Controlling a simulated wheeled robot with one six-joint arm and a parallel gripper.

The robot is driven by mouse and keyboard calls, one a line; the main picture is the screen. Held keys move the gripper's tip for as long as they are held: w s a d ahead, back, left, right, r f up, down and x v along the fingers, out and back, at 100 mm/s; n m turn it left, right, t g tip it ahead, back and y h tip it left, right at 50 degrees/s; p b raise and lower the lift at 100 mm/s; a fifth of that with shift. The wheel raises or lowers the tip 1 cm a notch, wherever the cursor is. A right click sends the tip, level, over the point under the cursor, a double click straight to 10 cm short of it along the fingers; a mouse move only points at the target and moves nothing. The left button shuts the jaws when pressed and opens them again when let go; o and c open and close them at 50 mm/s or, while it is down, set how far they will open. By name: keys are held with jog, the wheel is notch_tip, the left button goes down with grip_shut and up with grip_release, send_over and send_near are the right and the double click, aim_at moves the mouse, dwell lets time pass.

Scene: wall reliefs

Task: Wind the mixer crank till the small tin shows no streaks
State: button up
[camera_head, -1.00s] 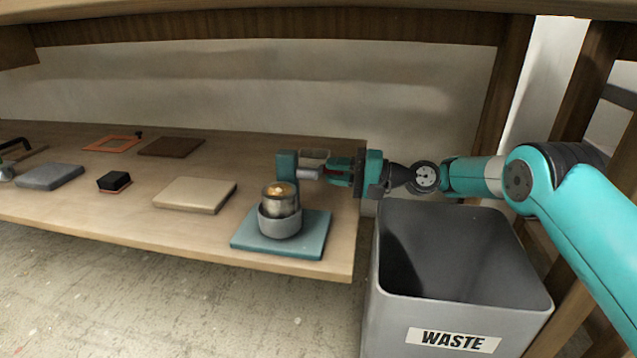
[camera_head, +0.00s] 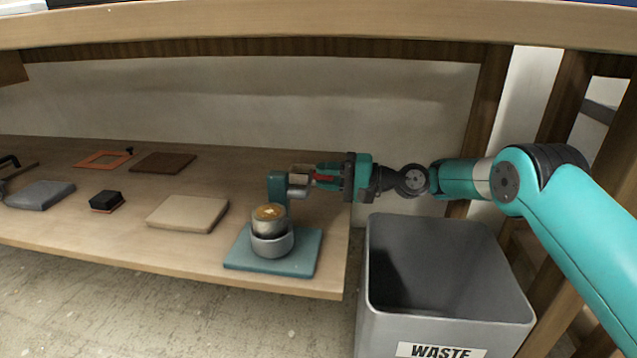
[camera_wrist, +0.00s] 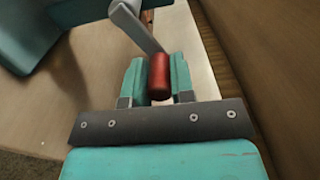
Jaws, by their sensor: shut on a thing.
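The mixer has a teal base plate (camera_head: 272,250) and a teal upright (camera_head: 277,186) near the shelf's right end. The small tin (camera_head: 269,220) sits in a grey cup holder (camera_head: 271,243) on the plate. Its top shows orange-brown with a pale patch. My gripper (camera_head: 325,176) comes from the right and is shut on the crank's red handle. In the wrist view the red handle (camera_wrist: 159,78) lies between the two teal fingers, joined to a grey crank arm (camera_wrist: 137,27). The crank's far end is partly hidden in the head view.
A grey waste bin (camera_head: 440,265) stands at the shelf's right end, below my arm. A beige block (camera_head: 188,213), a black block (camera_head: 106,200), a grey slab (camera_head: 40,194), a brown board (camera_head: 163,162) and an orange frame (camera_head: 103,159) lie to the left.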

jog(key=shift+d, duration=0.1)
jog(key=s+r+p, duration=0.2)
jog(key=p, duration=0.1)
jog(key=shift+r+p, duration=0.15)
jog(key=shift+p, duration=0.25)
jog(key=s+p, duration=0.3)
jog(key=shift+a+r, duration=0.3)
jog(key=shift+r, duration=0.1)
